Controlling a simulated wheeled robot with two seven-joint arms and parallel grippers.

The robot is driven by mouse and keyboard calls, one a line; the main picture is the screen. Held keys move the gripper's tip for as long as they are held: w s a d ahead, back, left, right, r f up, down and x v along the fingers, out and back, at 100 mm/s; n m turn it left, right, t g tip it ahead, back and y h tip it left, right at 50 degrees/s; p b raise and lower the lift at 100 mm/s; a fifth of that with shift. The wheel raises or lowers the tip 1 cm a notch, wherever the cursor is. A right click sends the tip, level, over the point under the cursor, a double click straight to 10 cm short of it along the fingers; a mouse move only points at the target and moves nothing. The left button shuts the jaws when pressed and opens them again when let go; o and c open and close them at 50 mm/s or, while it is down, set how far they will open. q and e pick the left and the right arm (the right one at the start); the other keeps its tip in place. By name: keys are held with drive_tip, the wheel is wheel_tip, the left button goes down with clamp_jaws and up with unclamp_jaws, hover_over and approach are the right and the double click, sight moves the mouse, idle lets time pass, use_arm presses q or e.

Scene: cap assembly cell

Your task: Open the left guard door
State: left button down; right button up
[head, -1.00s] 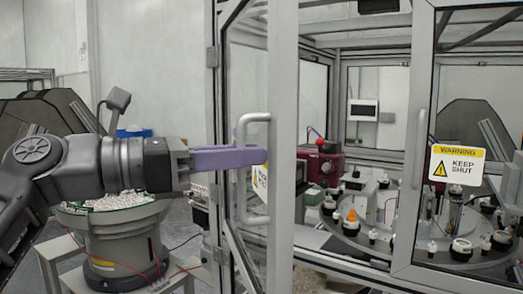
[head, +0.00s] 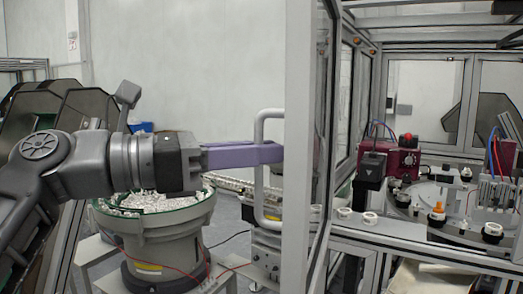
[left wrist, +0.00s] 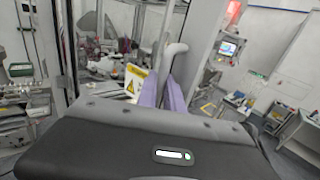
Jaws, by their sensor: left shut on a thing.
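The left guard door (head: 298,130) is a clear panel in a grey metal frame. It stands swung out from the cell, seen nearly edge-on in the head view. Its pale, bow-shaped handle (head: 258,190) is on the side facing my left arm. My left gripper (head: 275,153), with purple fingers, is shut on the handle near its upper part. In the left wrist view, the fingers (left wrist: 163,90) are at the handle (left wrist: 178,52), beside a yellow and white warning sign (left wrist: 135,82). My right gripper is not in view.
A feeder bowl (head: 150,215) full of small pale parts stands below my left arm. Inside the cell, to the right of the door, are a dark red unit (head: 403,162) and a round table (head: 455,232) with caps. The cell's front is open right of the door.

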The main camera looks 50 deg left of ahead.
use_arm(q)
drive_tip(key=shift+s+a, duration=0.1)
drive_tip(key=shift+a, duration=0.05)
drive_tip(key=c, duration=1.5)
unclamp_jaws()
drive_tip(key=v, duration=0.7)
drive_tip(key=shift+s+b, duration=0.3)
drive_tip(key=shift+b, duration=0.15)
